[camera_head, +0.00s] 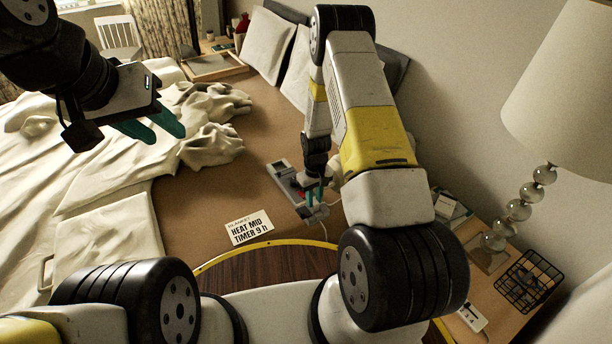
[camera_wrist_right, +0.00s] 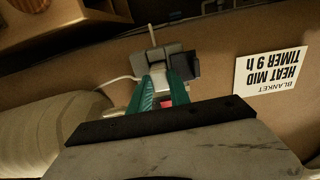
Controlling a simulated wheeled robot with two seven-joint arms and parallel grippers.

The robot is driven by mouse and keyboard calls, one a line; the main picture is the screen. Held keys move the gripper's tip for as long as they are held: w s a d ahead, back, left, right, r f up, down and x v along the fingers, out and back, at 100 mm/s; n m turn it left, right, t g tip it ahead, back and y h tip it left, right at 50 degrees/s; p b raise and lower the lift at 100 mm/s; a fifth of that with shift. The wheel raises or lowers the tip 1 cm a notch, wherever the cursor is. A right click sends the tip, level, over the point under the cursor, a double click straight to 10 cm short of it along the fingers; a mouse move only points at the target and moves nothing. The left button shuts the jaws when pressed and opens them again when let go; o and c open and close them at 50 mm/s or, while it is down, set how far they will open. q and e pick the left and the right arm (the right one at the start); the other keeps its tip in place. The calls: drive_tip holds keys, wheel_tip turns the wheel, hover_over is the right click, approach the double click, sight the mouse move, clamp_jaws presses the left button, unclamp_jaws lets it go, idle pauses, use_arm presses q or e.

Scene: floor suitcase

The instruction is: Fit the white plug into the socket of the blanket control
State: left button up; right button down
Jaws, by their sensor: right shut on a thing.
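The blanket control (camera_head: 281,170) is a grey device lying on the brown bed surface. My right gripper (camera_head: 316,195) is at its near end, fingers pointing down. In the right wrist view, the teal fingers (camera_wrist_right: 162,82) are shut on the small white plug (camera_wrist_right: 158,76). The plug is against or just over a grey block (camera_wrist_right: 172,60); I cannot tell whether it is seated in the socket, as the fingers hide most of it. A red patch shows between the fingers. My left gripper (camera_head: 167,136) is open and empty above the bed at upper left.
A white card (camera_head: 249,229) reading HEAT MID TIMER 9 h lies left of the control. A thin white cable (camera_wrist_right: 118,80) runs beside the grey block. Rumpled bedding (camera_head: 205,125) is at left. A lamp (camera_head: 545,175) and wire basket (camera_head: 528,281) stand at right.

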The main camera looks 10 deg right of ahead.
drive_tip(key=c, duration=1.2)
unclamp_jaws()
drive_tip(key=shift+f, duration=0.1)
wheel_tip(320, 180, up, 12)
wheel_tip(320, 180, up, 13)
drive_tip(key=m+t, duration=0.1)
hover_over(314, 201)
drive_tip(key=s, duration=0.1)
drive_tip(key=s+a+r+m+t+y, duration=0.15)
drive_tip(key=s+r, duration=0.45)
drive_tip(key=r, duration=0.6)
drive_tip(key=s+r+t, duration=0.2)
drive_tip(key=s+r, duration=0.3)
drive_tip(key=s, duration=0.3)
drive_tip(key=s+r+t, duration=0.1)
drive_tip(key=s+r, duration=0.5)
drive_tip(key=s, duration=0.3)
drive_tip(key=shift+s+a+r+m+t+y, duration=0.25)
drive_tip(key=shift+a+m+t+y, duration=0.1)
drive_tip(key=shift+m, duration=0.1)
